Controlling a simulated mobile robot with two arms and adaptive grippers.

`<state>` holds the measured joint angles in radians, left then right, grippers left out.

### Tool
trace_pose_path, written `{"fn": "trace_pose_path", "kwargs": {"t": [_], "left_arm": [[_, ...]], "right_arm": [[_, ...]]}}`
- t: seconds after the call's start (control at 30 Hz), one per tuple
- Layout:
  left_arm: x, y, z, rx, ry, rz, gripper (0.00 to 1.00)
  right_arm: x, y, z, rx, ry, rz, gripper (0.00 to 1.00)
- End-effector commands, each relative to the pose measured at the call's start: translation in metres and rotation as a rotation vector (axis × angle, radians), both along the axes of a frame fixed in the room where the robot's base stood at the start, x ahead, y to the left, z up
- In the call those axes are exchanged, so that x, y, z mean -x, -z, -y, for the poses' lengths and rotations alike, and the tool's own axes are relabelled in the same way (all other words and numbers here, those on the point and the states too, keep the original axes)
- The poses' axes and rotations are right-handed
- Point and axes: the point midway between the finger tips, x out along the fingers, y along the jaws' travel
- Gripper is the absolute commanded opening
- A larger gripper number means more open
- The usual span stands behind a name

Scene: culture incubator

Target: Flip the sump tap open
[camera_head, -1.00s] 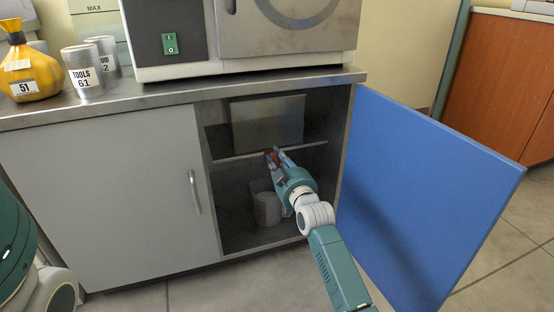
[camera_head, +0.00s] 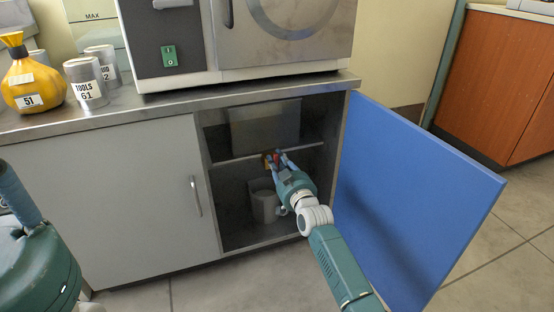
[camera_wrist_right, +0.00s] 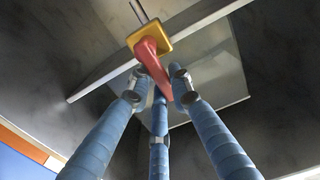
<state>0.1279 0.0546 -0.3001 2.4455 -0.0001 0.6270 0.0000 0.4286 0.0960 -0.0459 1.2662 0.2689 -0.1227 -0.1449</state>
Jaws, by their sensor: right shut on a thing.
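The sump tap shows in the right wrist view as a red lever (camera_wrist_right: 153,70) on a yellow square plate (camera_wrist_right: 149,40), with a thin metal rod behind it. In the head view the red lever (camera_head: 276,157) is small, inside the open cabinet near the shelf edge. My right gripper (camera_head: 281,160) reaches into the cabinet. Its blue ribbed fingers (camera_wrist_right: 160,90) are closed around the lever's lower end, and the lever slants down between them. My left arm is cut off at the lower left. A blue finger-like part (camera_head: 18,195) shows there, but its grip is unclear.
A pale container (camera_head: 264,206) stands on the cabinet floor below the tap. The blue cabinet door (camera_head: 410,190) stands open on the right, close to my right arm. The grey left door (camera_head: 110,210) is shut. The incubator (camera_head: 240,40) stands on the worktop.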

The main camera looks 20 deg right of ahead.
Motion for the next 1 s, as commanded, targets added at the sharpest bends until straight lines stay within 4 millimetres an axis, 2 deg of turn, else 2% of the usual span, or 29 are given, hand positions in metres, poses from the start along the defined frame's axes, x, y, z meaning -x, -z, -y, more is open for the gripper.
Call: {"fn": "trace_pose_path", "kwargs": {"t": [0.03, 0.13, 0.4, 0.53, 0.67, 1.0], "left_arm": [[0.000, 0.000, 0.000, 0.000, 0.000, 0.000, 0.33], [0.000, 0.000, 0.000, 0.000, 0.000, 0.000, 0.33], [0.000, 0.000, 0.000, 0.000, 0.000, 0.001, 0.33], [0.000, 0.000, 0.000, 0.000, 0.000, 0.001, 0.33], [0.000, 0.000, 0.000, 0.000, 0.000, 0.001, 0.33], [0.000, 0.000, 0.000, 0.000, 0.000, 0.001, 0.33]], "right_arm": [[0.000, 0.001, 0.000, -0.003, 0.001, 0.000, 0.21], [0.000, 0.001, 0.000, -0.002, 0.001, 0.000, 0.40], [0.000, 0.000, 0.000, 0.000, 0.000, 0.000, 0.40], [0.007, 0.001, 0.000, 0.000, 0.000, 0.000, 0.40], [0.027, 0.001, 0.001, 0.001, 0.001, -0.001, 0.40], [0.097, 0.001, 0.004, 0.001, 0.001, -0.002, 0.40]]}}
